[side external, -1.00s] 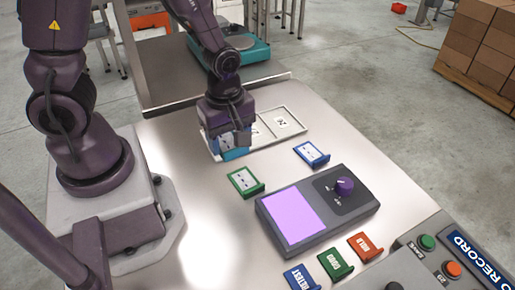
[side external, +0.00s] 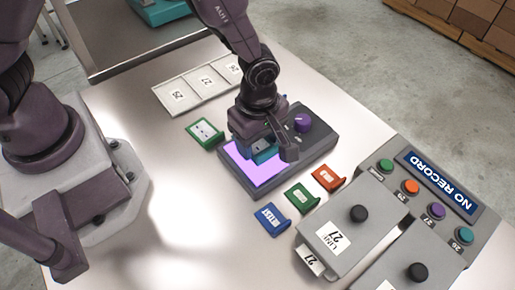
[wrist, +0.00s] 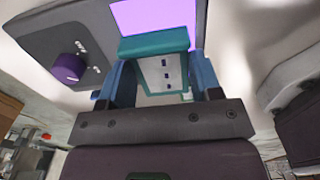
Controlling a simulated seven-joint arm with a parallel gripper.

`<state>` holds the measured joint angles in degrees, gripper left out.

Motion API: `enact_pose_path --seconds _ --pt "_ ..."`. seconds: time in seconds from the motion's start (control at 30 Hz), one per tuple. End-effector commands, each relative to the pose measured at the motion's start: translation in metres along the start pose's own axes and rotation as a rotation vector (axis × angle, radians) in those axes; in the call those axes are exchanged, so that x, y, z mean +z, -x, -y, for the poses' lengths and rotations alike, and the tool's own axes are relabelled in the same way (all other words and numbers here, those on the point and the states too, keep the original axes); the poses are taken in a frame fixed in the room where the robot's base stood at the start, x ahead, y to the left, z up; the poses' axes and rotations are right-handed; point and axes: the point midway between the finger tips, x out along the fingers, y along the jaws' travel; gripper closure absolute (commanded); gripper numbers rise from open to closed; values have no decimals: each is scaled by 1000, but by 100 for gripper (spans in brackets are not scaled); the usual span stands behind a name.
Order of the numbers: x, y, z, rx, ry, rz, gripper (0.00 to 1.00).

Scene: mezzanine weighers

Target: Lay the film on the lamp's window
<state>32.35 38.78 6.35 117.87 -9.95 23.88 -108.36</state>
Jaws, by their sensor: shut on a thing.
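My gripper (side external: 262,146) is over the lamp's near-left part, pointing down. It is shut on the film (wrist: 165,75), a pale dotted strip in a teal frame, which shows between the blue fingers in the wrist view. The teal film edge also shows in the side view (side external: 265,154). The lamp (side external: 312,150) is a dark box with a lit violet window (side external: 265,174) and a purple knob (side external: 302,122). The film overlaps part of the window in both views; I cannot tell whether it touches it. My gripper hides the window's far part.
A green-framed film (side external: 204,133) lies left of the lamp. A tray (side external: 193,84) with numbered places stands behind. Blue (side external: 272,219), green (side external: 301,198) and orange (side external: 328,178) labelled holders lie in front. A grey console (side external: 348,228) with knobs and buttons stands at right.

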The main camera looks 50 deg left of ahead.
Motion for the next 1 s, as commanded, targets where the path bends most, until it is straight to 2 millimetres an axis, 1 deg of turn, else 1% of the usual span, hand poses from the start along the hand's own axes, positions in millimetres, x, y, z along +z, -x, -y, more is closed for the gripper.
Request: enact_pose_path --seconds 0.1,0.23,0.3,0.63,0.67,0.7,0.77,1.0 --pt "-1 -17 0 -3 1 -1 64" --pt "0 -32 0 -1 0 0 64" --pt "0 -36 0 -1 0 1 64" --pt "0 -38 0 0 -1 0 64" --pt "0 -38 0 0 -1 1 39" --pt "0 -38 0 1 -1 1 30" --pt "0 -38 0 1 -1 1 16" --pt "0 -38 0 1 -1 1 16"
